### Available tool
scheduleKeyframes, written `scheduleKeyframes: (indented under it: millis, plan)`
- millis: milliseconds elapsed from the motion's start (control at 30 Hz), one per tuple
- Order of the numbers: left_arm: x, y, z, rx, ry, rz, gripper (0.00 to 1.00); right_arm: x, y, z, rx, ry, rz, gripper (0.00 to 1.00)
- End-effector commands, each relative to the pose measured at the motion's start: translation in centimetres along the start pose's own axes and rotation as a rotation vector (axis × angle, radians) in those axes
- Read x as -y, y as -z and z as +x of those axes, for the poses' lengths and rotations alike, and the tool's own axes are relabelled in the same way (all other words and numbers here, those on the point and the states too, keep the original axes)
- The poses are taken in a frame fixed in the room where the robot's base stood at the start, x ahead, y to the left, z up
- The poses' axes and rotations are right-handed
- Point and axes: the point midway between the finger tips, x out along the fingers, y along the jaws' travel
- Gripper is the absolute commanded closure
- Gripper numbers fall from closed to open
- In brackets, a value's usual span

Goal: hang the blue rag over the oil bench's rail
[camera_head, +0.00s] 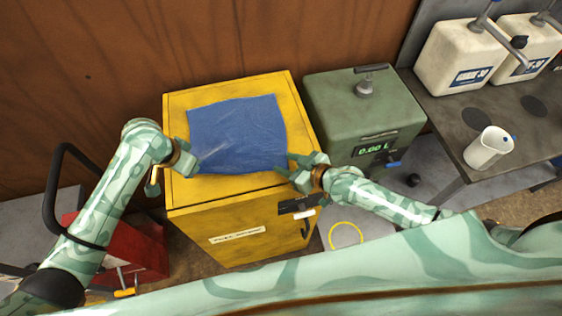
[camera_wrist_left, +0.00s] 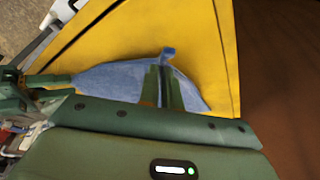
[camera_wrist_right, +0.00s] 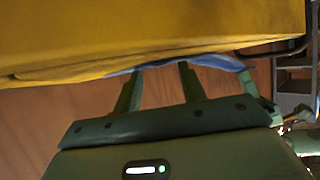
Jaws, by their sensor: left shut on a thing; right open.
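The blue rag (camera_head: 238,132) lies spread nearly flat on top of the yellow cabinet (camera_head: 180,104). My left gripper (camera_head: 192,162) is at the rag's near left corner and is shut on it; in the left wrist view the cloth (camera_wrist_left: 110,80) bunches around the fingers (camera_wrist_left: 161,85). My right gripper (camera_head: 294,168) is open at the rag's near right corner. In the right wrist view its fingers (camera_wrist_right: 160,80) stand apart near the cabinet's edge, with a strip of rag (camera_wrist_right: 215,62) behind them. The oil bench (camera_head: 455,115) stands at the right; I cannot make out its rail.
A green box with a display (camera_head: 362,110) stands right of the cabinet. White jugs (camera_head: 462,58) and a white measuring jug (camera_head: 488,148) stand on the bench. A red thing (camera_head: 150,245) is at the lower left. A brown wall (camera_head: 220,40) closes the back.

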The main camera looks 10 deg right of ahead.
Motion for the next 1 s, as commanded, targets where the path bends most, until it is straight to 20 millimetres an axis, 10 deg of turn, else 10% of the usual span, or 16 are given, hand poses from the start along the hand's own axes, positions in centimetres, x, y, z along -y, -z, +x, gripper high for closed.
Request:
scheduleKeyframes:
  millis: [300,600,1000]
  plan:
    - [0.0,0.0,0.0,0.000,0.000,0.000,1.00,0.1,-0.2,0.6,0.004,0.001,0.001,0.60]
    - [0.0,0.0,0.0,0.000,0.000,0.000,1.00,0.1,-0.4,0.5,0.008,0.002,0.001,1.00]
    - [0.0,0.0,0.0,0.000,0.000,0.000,1.00,0.2,1.3,-0.3,0.005,0.003,0.003,1.00]
